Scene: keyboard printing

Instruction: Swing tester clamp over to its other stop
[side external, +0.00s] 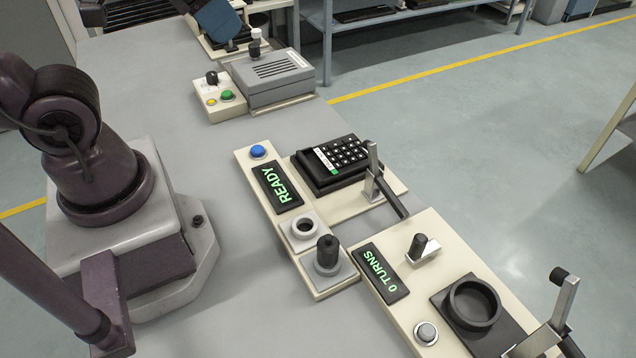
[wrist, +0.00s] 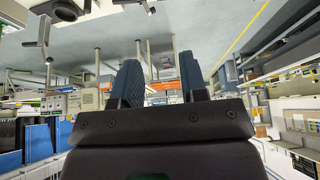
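A clamp (side external: 376,178) with an upright metal bracket and a black bar stands at the right edge of the keypad (side external: 330,163) on a cream plate; its bar slopes down to the right. Beside it is a panel whose display (side external: 276,187) reads READY. A second metal lever clamp (side external: 553,322) stands by a black round cup (side external: 472,302) at the lower right, near a display (side external: 381,272) reading 0 TURNS. No label shows which clamp is the tester's. My gripper (wrist: 160,62) shows two blue ribbed fingers apart with nothing between them; I cannot place it in the side view.
A blue button (side external: 258,151), a ring socket (side external: 305,226) and a black knob (side external: 327,252) are on the READY panel. A grey vented box (side external: 270,78) stands farther back. A small crank (side external: 422,247) is near the turns display. The grey bench (side external: 215,160) is clear left of the panel.

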